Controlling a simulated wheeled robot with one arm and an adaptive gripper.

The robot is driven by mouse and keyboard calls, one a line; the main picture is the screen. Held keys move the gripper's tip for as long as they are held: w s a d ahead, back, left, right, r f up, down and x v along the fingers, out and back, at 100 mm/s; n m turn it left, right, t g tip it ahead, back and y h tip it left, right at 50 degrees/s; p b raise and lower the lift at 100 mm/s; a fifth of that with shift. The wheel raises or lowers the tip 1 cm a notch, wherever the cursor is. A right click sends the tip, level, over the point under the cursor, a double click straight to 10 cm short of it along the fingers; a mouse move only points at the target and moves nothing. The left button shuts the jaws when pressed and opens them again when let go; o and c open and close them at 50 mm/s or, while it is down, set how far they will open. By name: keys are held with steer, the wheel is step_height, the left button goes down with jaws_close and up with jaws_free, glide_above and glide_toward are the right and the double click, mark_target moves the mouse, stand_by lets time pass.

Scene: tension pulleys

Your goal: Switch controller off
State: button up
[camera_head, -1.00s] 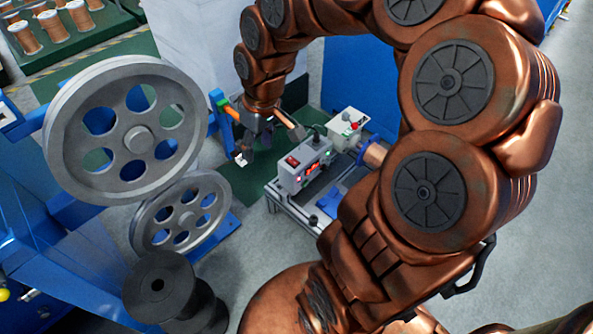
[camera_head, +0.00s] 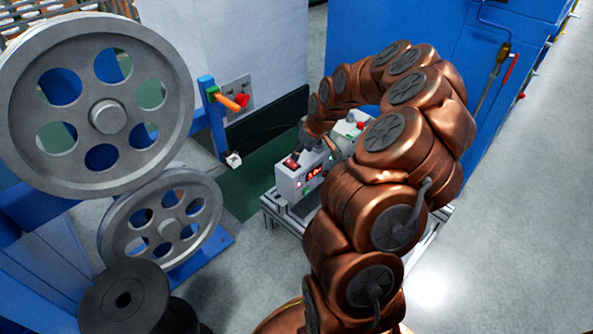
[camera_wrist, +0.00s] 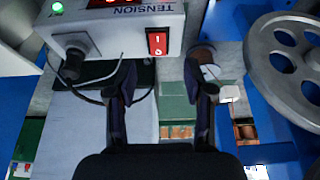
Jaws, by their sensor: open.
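The controller (camera_head: 297,181) is a light grey box with a lit red display, on a metal-framed stand. In the wrist view its face (camera_wrist: 205,12) shows the word TENSION, a green light and a cable plug. Its red rocker switch (camera_wrist: 157,42), marked 1 and 0, also shows in the head view (camera_head: 291,163). My gripper (camera_wrist: 160,85) is open and empty, its two fingers apart, with the switch beyond and between the tips in the wrist view. In the head view my gripper is at the controller, mostly hidden by my arm.
Two grey pulleys, a large upper one (camera_head: 108,117) and a lower one (camera_head: 160,225), stand left of the controller. A black spool (camera_head: 125,300) is at lower left. An orange handle (camera_head: 232,102) on a blue post stands behind. Clear floor (camera_head: 480,230) lies at right.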

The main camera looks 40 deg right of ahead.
mark_target(295, 165)
steer(key=shift+d+b+x, duration=0.15)
steer(key=shift+b+x, duration=0.3)
steer(key=shift+x, duration=1.55)
steer(key=shift+d+b+x, duration=0.1)
steer(key=shift+b+x, duration=0.35)
steer(key=shift+x, duration=1.5)
steer(key=shift+s, duration=0.1)
steer(key=shift+c, duration=0.3)
